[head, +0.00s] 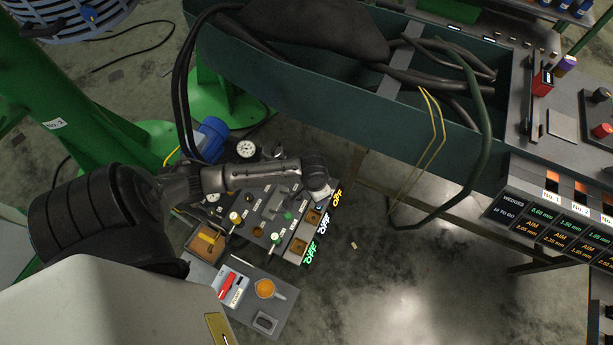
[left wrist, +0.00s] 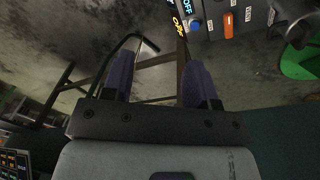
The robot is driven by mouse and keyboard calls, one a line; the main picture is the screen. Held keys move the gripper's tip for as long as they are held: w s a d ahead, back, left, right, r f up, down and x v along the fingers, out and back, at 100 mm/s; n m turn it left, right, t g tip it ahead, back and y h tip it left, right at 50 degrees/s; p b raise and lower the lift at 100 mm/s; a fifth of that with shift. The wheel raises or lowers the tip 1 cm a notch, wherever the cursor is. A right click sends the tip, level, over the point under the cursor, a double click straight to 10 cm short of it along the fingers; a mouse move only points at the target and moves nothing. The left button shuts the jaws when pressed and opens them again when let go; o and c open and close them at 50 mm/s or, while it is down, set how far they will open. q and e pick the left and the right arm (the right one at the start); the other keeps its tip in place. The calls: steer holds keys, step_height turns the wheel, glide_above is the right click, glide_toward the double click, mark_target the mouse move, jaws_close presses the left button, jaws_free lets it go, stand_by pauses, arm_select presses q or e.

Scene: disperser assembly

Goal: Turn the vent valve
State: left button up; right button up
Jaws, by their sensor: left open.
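A dark control panel (head: 256,226) stands below my left arm in the head view. It carries small pale-topped valve handles (head: 235,217) and (head: 275,238), and I cannot tell which is the vent valve. Lit OFF signs (head: 311,253) run along its right edge. My left arm reaches over the panel, and its wrist hides part of the back edge. In the left wrist view my left gripper (left wrist: 160,60) is open and empty, its two purple fingers apart. The panel edge with a blue button (left wrist: 195,25) and an orange switch (left wrist: 228,25) lies beyond the fingers. My right gripper is not in view.
A round gauge (head: 246,149) and a blue motor (head: 210,137) sit behind the panel. A grey tray (head: 262,318) with a red-and-white item lies in front. A teal trough (head: 290,95) with hoses spans the back. Open floor lies right of the panel.

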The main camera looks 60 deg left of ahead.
arm_select(q)
steer(key=w+a+f+n+b, duration=0.3)
steer(key=w+a+f+b, duration=0.2)
steer(key=a+f+b, duration=0.55)
steer(key=w+a+f+n+b, duration=0.4)
steer(key=a+f+b, duration=0.5)
steer(key=a+b, duration=0.25)
steer(key=shift+g+y, duration=0.3)
steer(key=shift+y, duration=0.1)
step_height(320, 180, down, 11)
steer(key=b, duration=0.8)
steer(key=shift+d+f+b, duration=0.1)
steer(key=shift+f+b, duration=0.05)
steer(key=shift+b, duration=0.2)
steer(key=shift+f+b, duration=0.4)
steer(key=shift+f, duration=0.25)
steer(key=shift+c, duration=0.5)
